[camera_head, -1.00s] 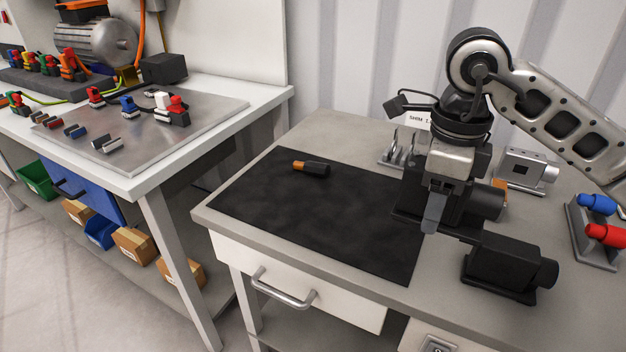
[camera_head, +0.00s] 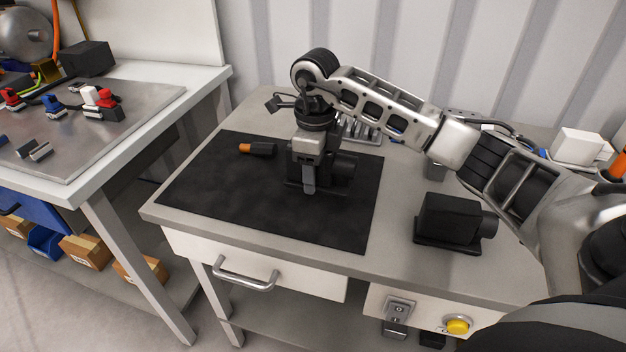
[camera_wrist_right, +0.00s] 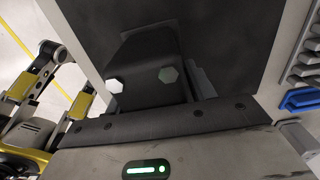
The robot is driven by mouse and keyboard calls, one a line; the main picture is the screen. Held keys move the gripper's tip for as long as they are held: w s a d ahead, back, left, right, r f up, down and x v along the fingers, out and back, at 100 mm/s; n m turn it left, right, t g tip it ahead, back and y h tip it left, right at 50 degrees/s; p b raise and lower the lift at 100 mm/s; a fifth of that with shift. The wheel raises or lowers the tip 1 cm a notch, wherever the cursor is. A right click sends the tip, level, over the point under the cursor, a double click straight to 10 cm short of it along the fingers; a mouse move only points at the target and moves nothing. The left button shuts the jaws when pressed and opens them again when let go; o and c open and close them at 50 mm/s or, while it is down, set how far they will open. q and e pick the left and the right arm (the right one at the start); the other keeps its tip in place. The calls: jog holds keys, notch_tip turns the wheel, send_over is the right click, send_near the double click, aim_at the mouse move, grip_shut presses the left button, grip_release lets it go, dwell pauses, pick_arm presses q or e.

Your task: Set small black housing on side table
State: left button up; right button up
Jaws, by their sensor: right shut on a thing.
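My right gripper (camera_head: 309,188) is shut on a small black housing (camera_head: 342,168), above or on the black mat (camera_head: 230,205) of the grey table (camera_head: 400,262). I cannot tell whether its base touches the mat. The gripper covers part of it in the head view. In the right wrist view the black housing (camera_wrist_right: 150,60) fills the upper middle, with two pale hexagonal bolt heads. A second black housing (camera_head: 448,220) stands on the bare tabletop to the right, apart from the gripper. My left gripper is not in view.
An orange-and-black cylinder (camera_head: 258,149) lies on the mat left of the gripper. A rack (camera_head: 362,130) stands behind. A workbench (camera_head: 95,190) with small parts stands at the left, across a gap. The mat's front part is clear.

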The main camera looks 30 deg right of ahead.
jog(key=shift+w+f, duration=0.15)
notch_tip(320, 180, down, 3)
jog(key=shift+w+p, duration=0.1)
jog(key=shift+p, duration=0.25)
jog(key=shift+f, duration=0.15)
jog(key=shift+f, duration=0.1)
jog(key=o, duration=1.1)
